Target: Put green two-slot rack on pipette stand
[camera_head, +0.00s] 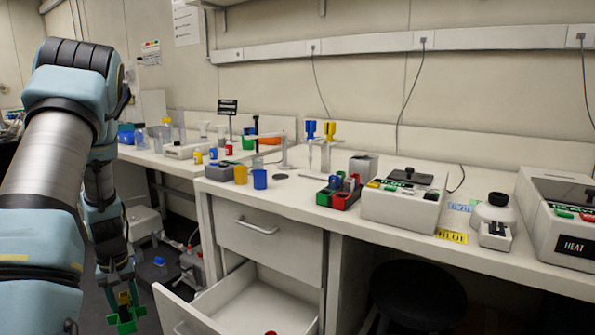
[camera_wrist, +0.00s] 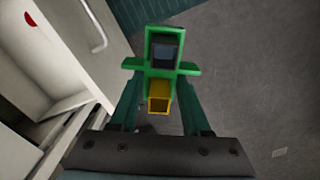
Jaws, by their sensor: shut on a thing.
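The green two-slot rack (camera_wrist: 157,67) is between the fingers of my gripper (camera_wrist: 155,108) in the wrist view. One slot looks dark grey inside; a yellow hollow square piece (camera_wrist: 159,97) shows at the other. In the head view the rack (camera_head: 125,319) hangs low at the bottom left, below my gripper (camera_head: 120,283), beside the bench and over the floor. A pale stand (camera_head: 325,158) with blue and yellow upright tops, which looks like the pipette stand, stands on the bench towards the back. My gripper is far from it, lower and to its left.
An open drawer (camera_head: 255,300) juts out under the bench, right of my gripper. A green and red rack (camera_head: 338,193), blue cup (camera_head: 260,179), yellow cup (camera_head: 240,174) and grey-lidded device (camera_head: 403,198) stand on the bench. A dark stool (camera_head: 415,292) is underneath.

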